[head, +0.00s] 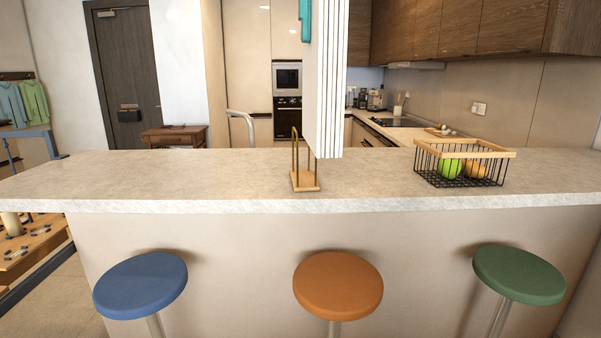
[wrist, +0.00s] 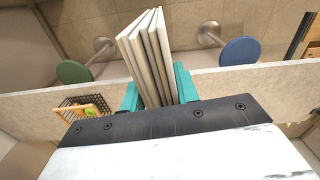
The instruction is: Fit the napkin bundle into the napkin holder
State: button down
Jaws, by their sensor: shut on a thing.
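The napkin bundle (head: 328,85) is a stack of several flat white sheets, held upright above the counter in the head view. The wrist view shows the bundle (wrist: 150,55) between the teal fingers of my gripper (wrist: 158,88), which is shut on it. One teal finger of my gripper (head: 304,20) shows at the top of the head view. The napkin holder (head: 305,182), a wooden base with thin uprights, stands on the counter. The bundle's lower end overlaps the holder's right upright and hides its upper part. The gap between them is unclear. The holder is not visible in the wrist view.
A wire basket (head: 463,166) with a wooden rim holds green and orange fruit on the counter's right. The pale counter (head: 150,180) is clear left of the holder. Blue (head: 140,284), orange (head: 338,285) and green (head: 518,274) stools stand along its front.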

aim_at(302, 180)
jog(key=i, duration=1.15)
